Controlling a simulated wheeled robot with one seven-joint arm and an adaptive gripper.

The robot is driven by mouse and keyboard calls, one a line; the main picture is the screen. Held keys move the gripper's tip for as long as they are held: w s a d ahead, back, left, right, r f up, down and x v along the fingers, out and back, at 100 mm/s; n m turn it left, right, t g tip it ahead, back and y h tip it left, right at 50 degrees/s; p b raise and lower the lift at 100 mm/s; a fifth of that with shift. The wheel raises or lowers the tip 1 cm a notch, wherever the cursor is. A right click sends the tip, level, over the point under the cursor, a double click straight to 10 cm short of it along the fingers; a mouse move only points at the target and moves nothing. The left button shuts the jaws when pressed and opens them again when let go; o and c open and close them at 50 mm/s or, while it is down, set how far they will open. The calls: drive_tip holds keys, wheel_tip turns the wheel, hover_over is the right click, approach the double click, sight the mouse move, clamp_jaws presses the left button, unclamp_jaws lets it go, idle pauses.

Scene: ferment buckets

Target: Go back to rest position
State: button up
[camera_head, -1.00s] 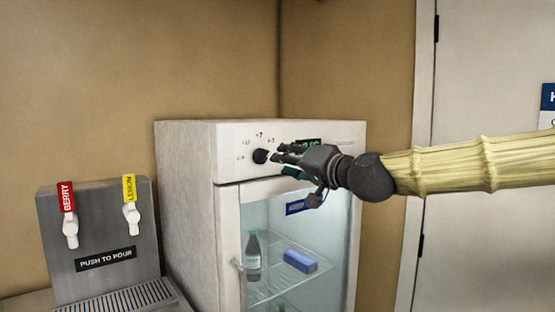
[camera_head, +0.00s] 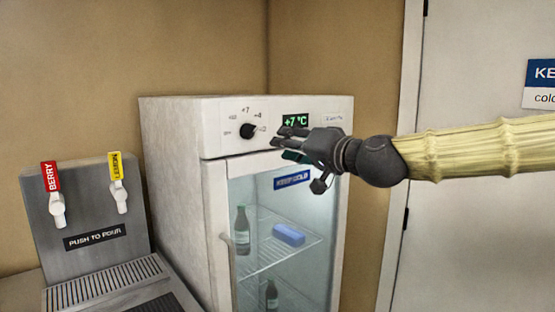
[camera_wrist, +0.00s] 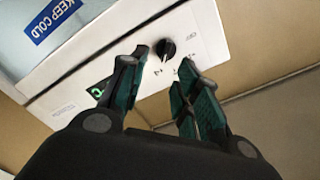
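My gripper (camera_head: 287,143) is in front of the top panel of a white fridge (camera_head: 180,180), to the right of its black dial (camera_head: 248,131). In the wrist view my gripper's two dark green fingers (camera_wrist: 160,82) are apart, with nothing between them. The dial (camera_wrist: 166,49) stands free just beyond the fingertips. The dial's scale shows marks such as +7 and +4. A green display (camera_head: 295,121) reads +7 °C.
The fridge's glass door (camera_head: 262,250) is shut, with bottles and a blue box (camera_head: 289,234) inside. A drink dispenser (camera_head: 85,215) with BERRY and LEMON taps stands at left. A pale door (camera_head: 465,80) is at right.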

wheel_tip(320, 180, down, 23)
drive_tip(key=w+a+g+h, duration=0.2)
drive_tip(key=g, duration=0.1)
drive_tip(key=s+d+f+g+h, duration=0.15)
drive_tip(key=s+f, duration=0.25)
drive_tip(key=f, duration=1)
drive_tip(key=s+d+f+g+h, duration=0.15)
drive_tip(key=s+f, duration=0.25)
drive_tip(key=f, duration=1)
drive_tip(key=s+d+f+g+h, duration=0.2)
drive_tip(key=s+f+g, duration=0.1)
drive_tip(key=s+f, duration=0.65)
drive_tip(key=s+d+f+g+h, duration=0.1)
drive_tip(key=s+d+f, duration=0.3)
drive_tip(key=s, duration=0.5)
drive_tip(key=s+d+f+n+g+h, duration=0.1)
drive_tip(key=s+d+f, duration=0.3)
drive_tip(key=s+f, duration=0.4)
drive_tip(key=s+d+f+g+h, duration=0.1)
drive_tip(key=s+d+f+g, duration=0.2)
drive_tip(key=s+f, duration=0.4)
drive_tip(key=s+d, duration=0.1)
drive_tip(key=s, duration=0.1)
drive_tip(key=shift+s, duration=0.4)
